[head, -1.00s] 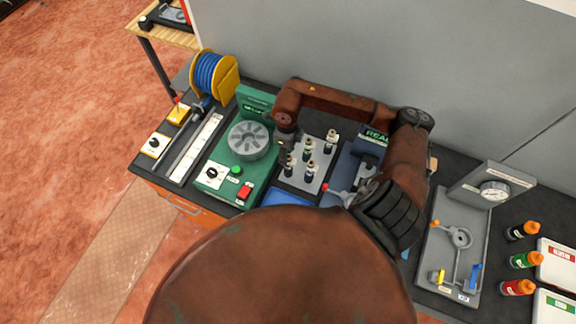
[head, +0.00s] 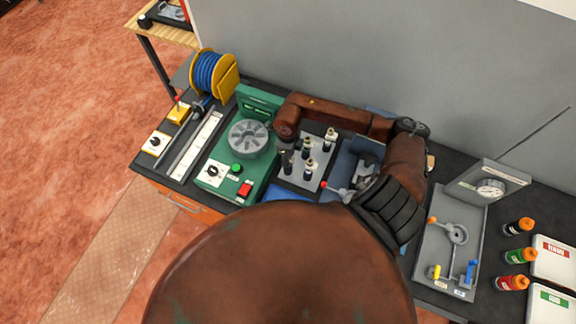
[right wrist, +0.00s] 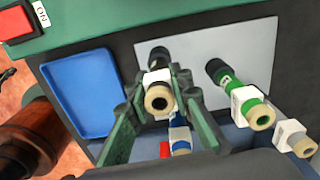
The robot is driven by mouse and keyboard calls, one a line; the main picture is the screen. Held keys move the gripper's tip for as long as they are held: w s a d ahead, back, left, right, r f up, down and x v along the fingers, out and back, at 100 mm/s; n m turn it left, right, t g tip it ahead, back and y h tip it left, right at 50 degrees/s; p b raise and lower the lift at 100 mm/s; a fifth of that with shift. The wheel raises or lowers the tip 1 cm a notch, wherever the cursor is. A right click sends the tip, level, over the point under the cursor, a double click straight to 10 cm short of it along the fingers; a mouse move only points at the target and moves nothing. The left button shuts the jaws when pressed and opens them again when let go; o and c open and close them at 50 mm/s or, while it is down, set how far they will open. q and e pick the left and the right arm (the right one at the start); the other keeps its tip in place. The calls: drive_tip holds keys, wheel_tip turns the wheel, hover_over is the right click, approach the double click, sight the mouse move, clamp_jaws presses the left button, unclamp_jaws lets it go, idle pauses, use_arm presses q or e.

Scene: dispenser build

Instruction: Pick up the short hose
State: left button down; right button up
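No loose short hose can be picked out for certain. Blue hose (head: 207,73) is wound on a yellow reel at the back left in the head view. My right gripper (right wrist: 160,80) has its two green fingers on either side of a black fitting with a white collar and beige end (right wrist: 158,98). The fingers are apart; contact with the fitting cannot be told. In the head view the gripper is mostly hidden below my wrist, by the grey plate (head: 317,178) with several upright fittings. A green fitting (right wrist: 240,97) stands right of the fingers. My left gripper is not in view.
A blue tray (right wrist: 80,92) lies left of the fingers. The green machine (head: 213,172) with a grey disc stands left of the plate. A grey fixture with a gauge (head: 490,187) and several orange-capped bottles (head: 515,256) are at the right. My arm covers the bench front.

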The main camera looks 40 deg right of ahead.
clamp_jaws()
drive_tip(key=shift+w+r, duration=0.1)
drive_tip(key=shift+r, duration=0.05)
idle(0.5)
